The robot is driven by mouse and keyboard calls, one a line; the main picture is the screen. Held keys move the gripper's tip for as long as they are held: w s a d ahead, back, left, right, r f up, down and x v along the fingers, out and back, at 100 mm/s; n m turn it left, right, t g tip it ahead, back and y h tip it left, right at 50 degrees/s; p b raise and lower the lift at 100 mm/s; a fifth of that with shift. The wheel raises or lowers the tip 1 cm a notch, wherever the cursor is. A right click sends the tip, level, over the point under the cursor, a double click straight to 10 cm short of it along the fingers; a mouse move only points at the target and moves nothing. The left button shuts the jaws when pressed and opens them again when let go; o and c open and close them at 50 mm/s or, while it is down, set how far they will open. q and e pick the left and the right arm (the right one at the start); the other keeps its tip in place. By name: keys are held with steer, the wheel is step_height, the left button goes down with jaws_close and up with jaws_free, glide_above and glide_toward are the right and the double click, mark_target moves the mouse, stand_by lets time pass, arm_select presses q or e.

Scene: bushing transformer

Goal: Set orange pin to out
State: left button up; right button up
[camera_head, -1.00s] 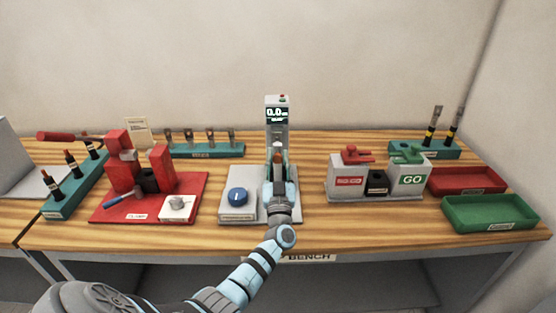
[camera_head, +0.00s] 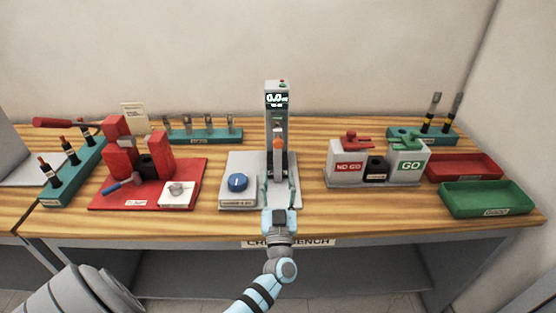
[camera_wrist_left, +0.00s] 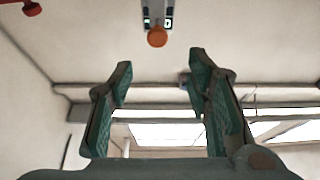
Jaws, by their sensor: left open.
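In the left wrist view the knob (camera_wrist_left: 157,37) is ahead, above the gap between my fingers. I cannot tell how far it sticks out. My left gripper (camera_head: 279,187) is open and empty, in front of the column and below the knob, apart from it. Its two green-padded fingers (camera_wrist_left: 158,70) stand wide apart in the wrist view. My right gripper is not in view.
A red crimper (camera_head: 120,150) on a red base stands left. NO GO (camera_head: 348,168) and GO (camera_head: 411,167) blocks stand right, beside red (camera_head: 464,166) and green (camera_head: 488,198) trays. Teal racks stand behind. Bare wooden bench lies on both sides of the gauge.

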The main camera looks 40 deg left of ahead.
arm_select(q)
steer(key=shift+s+d+f, duration=0.2)
steer(key=shift+s+d, duration=0.15)
steer(key=shift+d, duration=0.05)
